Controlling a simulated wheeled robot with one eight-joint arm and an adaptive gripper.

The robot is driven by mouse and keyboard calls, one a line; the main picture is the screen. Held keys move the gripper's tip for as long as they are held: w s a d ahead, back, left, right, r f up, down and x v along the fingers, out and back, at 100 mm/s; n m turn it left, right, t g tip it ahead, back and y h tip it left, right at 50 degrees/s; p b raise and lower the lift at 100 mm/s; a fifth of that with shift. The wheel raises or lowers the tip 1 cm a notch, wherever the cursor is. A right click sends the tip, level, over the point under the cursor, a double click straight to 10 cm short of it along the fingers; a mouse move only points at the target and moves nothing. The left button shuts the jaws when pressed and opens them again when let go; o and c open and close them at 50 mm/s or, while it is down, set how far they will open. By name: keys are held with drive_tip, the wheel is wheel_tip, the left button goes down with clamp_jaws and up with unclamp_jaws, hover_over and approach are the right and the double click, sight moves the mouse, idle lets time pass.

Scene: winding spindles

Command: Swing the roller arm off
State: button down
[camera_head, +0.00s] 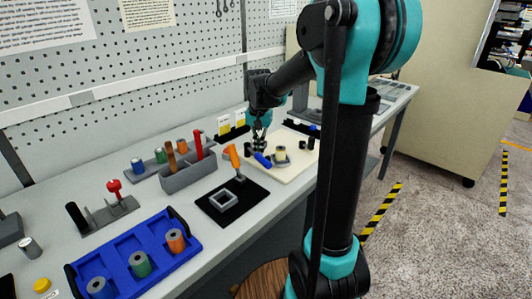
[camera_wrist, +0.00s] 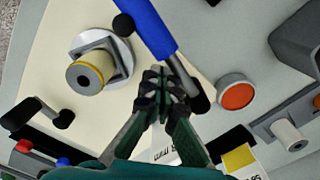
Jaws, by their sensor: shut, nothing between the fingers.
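The roller arm shows in the wrist view as a blue roller (camera_wrist: 150,27) with a grey metal rod (camera_wrist: 184,74) running on from its end to a dark pivot. In the head view the blue roller (camera_head: 262,160) lies at the left of the cream winder board (camera_head: 283,176). A spool with a yellow rim (camera_wrist: 85,76) sits on a spindle left of the roller, which looks apart from it. My gripper (camera_wrist: 163,84) is shut and empty, with its fingertips close beside the rod. Contact cannot be told. It also shows above the board in the head view (camera_head: 258,145).
In the wrist view an orange-red round button (camera_wrist: 236,93) is to the right, and a black crank (camera_wrist: 40,115) to the left. In the head view a black mat (camera_head: 215,207) with a grey frame, a blue tray (camera_head: 116,252) and a tool rack (camera_head: 188,177) stand left of the board.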

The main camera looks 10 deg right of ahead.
drive_tip(key=shift+s+a, duration=0.15)
drive_tip(key=shift+a, duration=0.05)
drive_tip(key=shift+s+a, duration=0.2)
drive_tip(key=shift+a, duration=0.05)
drive_tip(key=shift+s+a, duration=0.2)
drive_tip(key=shift+a, duration=0.05)
drive_tip(key=shift+s+a+f, duration=0.1)
drive_tip(key=shift+s+a, duration=0.45)
drive_tip(key=shift+s, duration=0.05)
drive_tip(key=shift+w+r, duration=0.15)
drive_tip(key=shift+r, duration=0.7)
drive_tip(key=shift+w+d+r, duration=0.1)
drive_tip(key=shift+d+r, duration=0.05)
drive_tip(key=shift+r, duration=0.95)
drive_tip(key=shift+w+d+r, duration=0.1)
drive_tip(key=shift+w+r, duration=0.05)
drive_tip(key=shift+r, duration=0.9)
drive_tip(key=shift+w+d+r, duration=0.1)
drive_tip(key=shift+d+r, duration=0.05)
drive_tip(key=shift+r, duration=0.95)
